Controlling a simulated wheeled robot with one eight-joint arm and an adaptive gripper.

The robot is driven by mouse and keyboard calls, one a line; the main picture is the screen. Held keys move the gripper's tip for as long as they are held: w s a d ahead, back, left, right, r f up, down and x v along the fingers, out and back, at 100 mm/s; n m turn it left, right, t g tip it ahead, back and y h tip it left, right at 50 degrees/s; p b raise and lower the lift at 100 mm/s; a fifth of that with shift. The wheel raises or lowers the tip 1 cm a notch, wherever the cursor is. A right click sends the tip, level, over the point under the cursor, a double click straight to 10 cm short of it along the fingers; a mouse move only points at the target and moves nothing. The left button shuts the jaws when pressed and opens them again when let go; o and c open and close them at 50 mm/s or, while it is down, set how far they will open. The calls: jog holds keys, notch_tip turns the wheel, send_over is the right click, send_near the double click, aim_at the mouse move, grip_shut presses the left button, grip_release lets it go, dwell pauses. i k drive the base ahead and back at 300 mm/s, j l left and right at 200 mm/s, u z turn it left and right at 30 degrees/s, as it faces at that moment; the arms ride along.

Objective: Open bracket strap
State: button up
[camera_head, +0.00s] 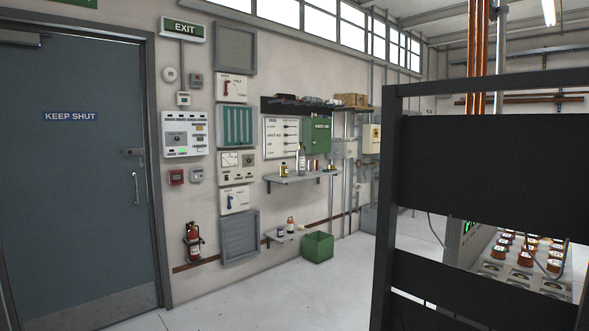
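A red fire extinguisher (193,233) hangs low on the wall just right of the blue-grey door. A pale or dark band seems to cross its body, which may be the bracket strap, but it is too small to tell whether it is closed or open. My gripper is not in view.
The door (75,180) marked KEEP SHUT fills the left. A green crate (317,247) stands on the floor under wall shelves (300,177). A dark rack frame (480,165) blocks the right foreground. The floor (290,290) before the wall is clear.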

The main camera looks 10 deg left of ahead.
aim_at(202, 242)
jog(key=i+j+u, duration=0.35)
jog(key=i+j, duration=0.8)
jog(key=j, duration=0.4)
jog(key=i+j+u, duration=0.35)
jog(key=i+j, duration=0.95)
jog(key=i+j+z, duration=0.1)
jog(key=i+j, duration=0.2)
jog(key=i, duration=0.25)
jog(key=i+j+z, duration=0.1)
jog(key=i+j, duration=0.2)
jog(key=i, duration=0.2)
